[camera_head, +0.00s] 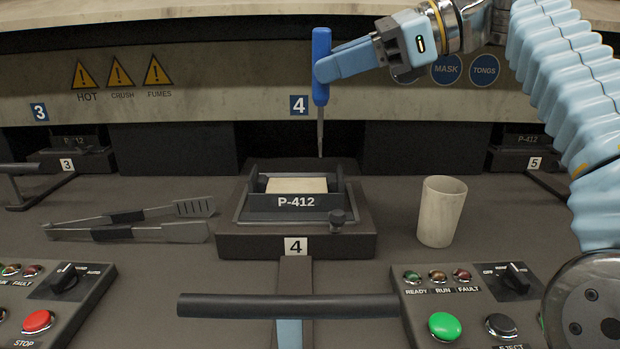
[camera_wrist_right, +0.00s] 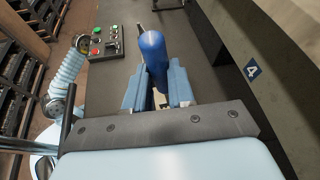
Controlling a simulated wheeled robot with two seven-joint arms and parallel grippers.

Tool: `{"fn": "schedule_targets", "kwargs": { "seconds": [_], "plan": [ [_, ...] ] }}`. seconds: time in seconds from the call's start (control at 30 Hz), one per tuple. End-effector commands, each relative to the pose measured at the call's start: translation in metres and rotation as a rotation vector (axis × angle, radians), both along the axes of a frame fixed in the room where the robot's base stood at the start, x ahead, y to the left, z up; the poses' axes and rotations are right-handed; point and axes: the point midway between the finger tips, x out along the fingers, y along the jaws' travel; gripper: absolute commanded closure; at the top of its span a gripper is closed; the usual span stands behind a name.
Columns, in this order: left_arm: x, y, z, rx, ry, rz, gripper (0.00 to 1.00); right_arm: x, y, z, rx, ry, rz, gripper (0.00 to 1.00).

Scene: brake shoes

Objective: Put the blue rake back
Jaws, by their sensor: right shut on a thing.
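The blue rake (camera_head: 321,94) hangs upright in the head view, with a blue handle and a thin grey shaft pointing down. My right gripper (camera_head: 322,68) comes in from the right and is shut on the handle. The shaft's lower end appears over the back of the station 4 tray (camera_head: 296,203), apparently above it; the exact gap is hard to judge. In the right wrist view the blue handle (camera_wrist_right: 152,48) sits between the two light-blue fingers (camera_wrist_right: 153,85). My left gripper cannot be made out. No rake holder is clearly identifiable.
Tongs (camera_head: 130,220) lie on the bench at left, and a pale cup (camera_head: 441,212) stands at right. A black bar handle (camera_head: 290,306) crosses in front of station 4. Button panels (camera_head: 38,320) (camera_head: 470,310) flank it. The wall carries MASK (camera_head: 447,69) and TONGS (camera_head: 485,69) signs.

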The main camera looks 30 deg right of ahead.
Motion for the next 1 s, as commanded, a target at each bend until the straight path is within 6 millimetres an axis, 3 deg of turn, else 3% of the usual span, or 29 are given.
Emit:
{"fn": "schedule_targets", "kwargs": {
  "seconds": [0.27, 0.37, 0.47, 0.7, 0.8, 1.0],
  "plan": [
    [0.000, 0.000, 0.000, 0.000, 0.000, 0.000, 0.57, -0.001, -0.004, 0.000, 0.001, 0.002, -0.018, 1.00],
    [0.000, 0.000, 0.000, 0.000, 0.000, 0.000, 0.57, -0.004, -0.022, -0.002, 0.011, 0.015, -0.091, 1.00],
    [0.000, 0.000, 0.000, 0.000, 0.000, 0.000, 0.57, -0.015, -0.053, -0.004, 0.030, 0.034, -0.233, 1.00],
    [0.000, 0.000, 0.000, -0.001, 0.000, -0.001, 0.57, -0.073, -0.141, -0.007, 0.093, 0.077, -0.714, 1.00],
    [0.000, 0.000, 0.000, -0.001, 0.000, -0.001, 0.57, -0.102, -0.163, -0.005, 0.115, 0.078, -0.889, 1.00],
    [0.000, 0.000, 0.000, -0.001, 0.000, -0.002, 0.57, -0.143, -0.183, -0.001, 0.138, 0.068, -1.120, 1.00]
  ]
}}
